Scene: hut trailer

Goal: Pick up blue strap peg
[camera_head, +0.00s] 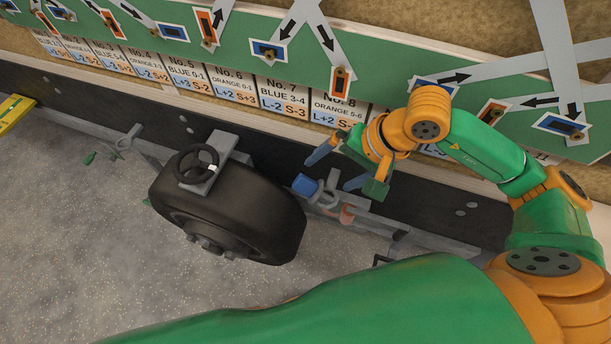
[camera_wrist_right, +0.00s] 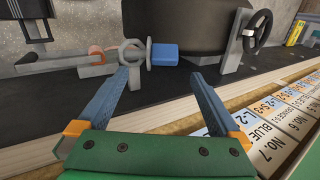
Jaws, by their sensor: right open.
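The blue strap peg (camera_head: 305,185) is a small blue block attached to a grey ring fitting beside the black tire. In the right wrist view the blue strap peg (camera_wrist_right: 165,54) lies ahead of the fingertips, roughly centred between them and just right of the grey ring (camera_wrist_right: 132,53). My right gripper (camera_head: 328,172) is open and empty, its two blue fingers spread near the peg and apart from it. The right gripper (camera_wrist_right: 160,76) shows both fingers in the wrist view. My left gripper is not in view.
A black tire (camera_head: 255,215) with a small handwheel (camera_head: 194,164) stands left of the peg. An orange peg (camera_head: 347,213) sits close by on the same rail. A green board (camera_head: 300,50) with numbered labels runs behind. Grey floor (camera_head: 80,250) is open at left.

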